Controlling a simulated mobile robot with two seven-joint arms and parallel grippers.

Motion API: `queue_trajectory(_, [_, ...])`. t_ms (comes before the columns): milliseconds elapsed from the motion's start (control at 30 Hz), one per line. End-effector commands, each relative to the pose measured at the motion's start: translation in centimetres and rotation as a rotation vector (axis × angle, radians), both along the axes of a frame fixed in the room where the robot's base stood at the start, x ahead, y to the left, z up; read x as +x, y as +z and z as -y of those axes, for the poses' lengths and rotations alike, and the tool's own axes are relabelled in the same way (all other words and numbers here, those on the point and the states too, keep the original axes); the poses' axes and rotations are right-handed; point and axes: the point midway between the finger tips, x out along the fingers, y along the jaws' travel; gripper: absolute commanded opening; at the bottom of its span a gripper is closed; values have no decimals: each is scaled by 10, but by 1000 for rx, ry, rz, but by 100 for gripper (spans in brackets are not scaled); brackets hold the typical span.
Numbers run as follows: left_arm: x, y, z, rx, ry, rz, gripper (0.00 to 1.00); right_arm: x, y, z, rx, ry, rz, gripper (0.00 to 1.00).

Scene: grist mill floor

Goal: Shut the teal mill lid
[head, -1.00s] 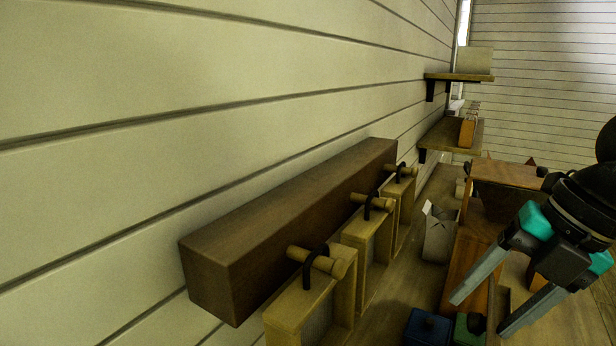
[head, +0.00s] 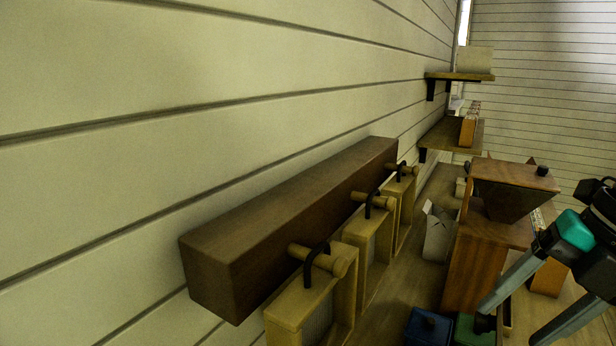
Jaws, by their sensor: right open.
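A teal-green block-like part with a dark knob (head: 467,331) shows at the bottom edge of the head view, partly cut off and partly behind my right gripper's finger. It may be the teal mill lid; I cannot tell whether it is open or shut. My right gripper (head: 509,325) is open and empty, its two grey fingers pointing down and left. One fingertip overlaps the teal part's right side in the picture; contact cannot be told. My left gripper is not in view.
A blue knobbed box (head: 427,327) stands just left of the teal part. A wooden mill with a hopper (head: 478,245) rises behind. Sieve-like wooden frames (head: 305,308) hang from pegs on a brown beam (head: 290,220). Shelves (head: 452,134) jut from the wall.

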Motion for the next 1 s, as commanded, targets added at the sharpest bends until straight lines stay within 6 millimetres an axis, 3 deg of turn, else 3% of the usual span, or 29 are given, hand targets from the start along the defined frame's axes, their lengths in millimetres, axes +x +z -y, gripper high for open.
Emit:
queue_trajectory(700, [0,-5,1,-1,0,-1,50,-22,-11,31,-8,3,-16,65])
queue_trajectory(1000, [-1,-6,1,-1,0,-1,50,-26,-14,35,-8,7,-21,65])
